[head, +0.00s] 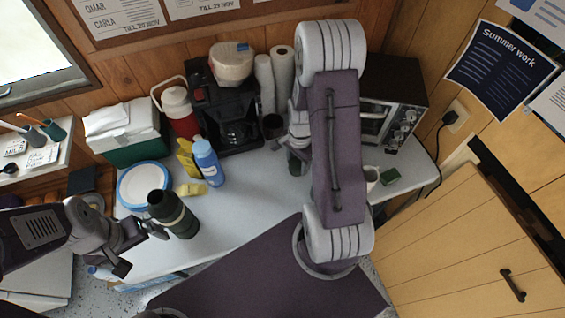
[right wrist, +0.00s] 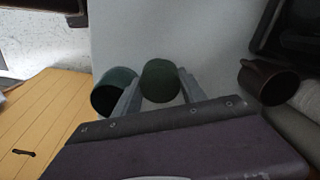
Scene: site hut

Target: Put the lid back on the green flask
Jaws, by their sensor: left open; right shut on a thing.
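The dark green flask (head: 178,219) stands on the white table at the left in the head view, with a lighter band round it. My left gripper (head: 140,248) is open beside the flask's lower left side; I cannot tell whether a finger touches it. In the right wrist view, my right gripper (right wrist: 160,92) is shut on a dark green cylindrical piece, which looks like the lid (right wrist: 160,80). In the head view my right arm hides most of that gripper; a dark greenish shape shows beside the arm, too covered to identify.
A teal mug (right wrist: 113,90) and a brown mug (right wrist: 267,82) stand on either side of my right gripper. A blue bottle (head: 208,162), yellow items and a blue-rimmed plate (head: 143,184) stand near the flask. The table's front middle is clear.

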